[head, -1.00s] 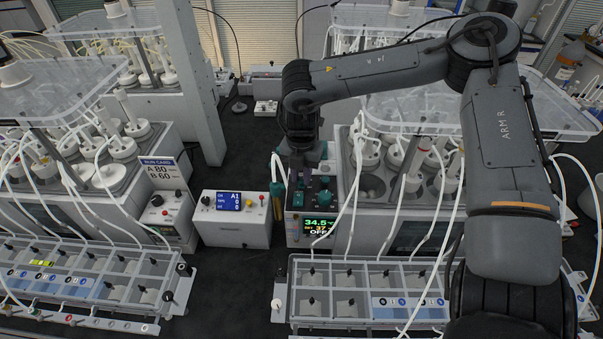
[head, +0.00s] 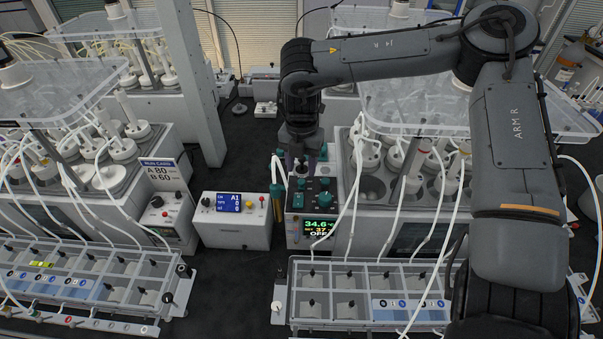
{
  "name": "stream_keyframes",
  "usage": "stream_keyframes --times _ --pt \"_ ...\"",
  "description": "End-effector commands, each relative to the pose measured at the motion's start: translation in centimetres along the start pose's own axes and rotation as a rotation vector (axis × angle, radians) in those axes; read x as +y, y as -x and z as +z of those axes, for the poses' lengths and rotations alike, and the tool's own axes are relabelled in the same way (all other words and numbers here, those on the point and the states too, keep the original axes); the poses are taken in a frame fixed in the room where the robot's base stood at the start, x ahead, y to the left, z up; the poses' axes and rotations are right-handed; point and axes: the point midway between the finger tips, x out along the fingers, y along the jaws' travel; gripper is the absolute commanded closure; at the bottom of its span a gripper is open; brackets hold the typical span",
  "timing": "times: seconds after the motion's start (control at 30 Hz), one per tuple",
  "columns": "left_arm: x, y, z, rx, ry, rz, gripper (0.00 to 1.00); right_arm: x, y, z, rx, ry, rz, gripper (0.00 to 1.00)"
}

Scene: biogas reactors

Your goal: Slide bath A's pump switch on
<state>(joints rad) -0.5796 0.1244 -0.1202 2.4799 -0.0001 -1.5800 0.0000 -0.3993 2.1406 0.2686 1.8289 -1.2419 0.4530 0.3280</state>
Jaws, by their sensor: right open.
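A control box (head: 315,215) with teal knobs on its dark top stands at the left end of the right-hand bath (head: 415,238). Its display (head: 320,228) reads about 34.6, a set value near 37, and OFF. My right gripper (head: 302,168) points down over the back of this box's top. It is open; its fingers are small and dark here, and I cannot tell whether they touch anything. The pump switch cannot be made out clearly, and I see no readable bath letter on the box. My left gripper is not in view.
A grey unit with a blue A1 display (head: 229,202) stands left of the box. A teal-handled tool (head: 277,190) with a white hose is close beside the box. White tubes (head: 350,205) hang just right of it.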

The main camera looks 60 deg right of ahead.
Motion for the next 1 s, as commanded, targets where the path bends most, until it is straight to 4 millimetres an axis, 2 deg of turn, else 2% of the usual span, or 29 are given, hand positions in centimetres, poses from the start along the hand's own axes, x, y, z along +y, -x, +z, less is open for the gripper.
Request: stream_keyframes --times 0.2,0.4,1.0 --pt "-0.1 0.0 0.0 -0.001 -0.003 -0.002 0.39 0.0 3.8 0.0 -0.002 0.0 0.002 0.52" --pt "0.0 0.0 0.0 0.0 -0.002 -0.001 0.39 0.0 5.8 0.0 -0.001 0.0 0.001 0.52" --pt "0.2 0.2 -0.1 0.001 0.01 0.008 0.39 0.0 6.6 0.0 0.0 0.0 0.0 0.52"
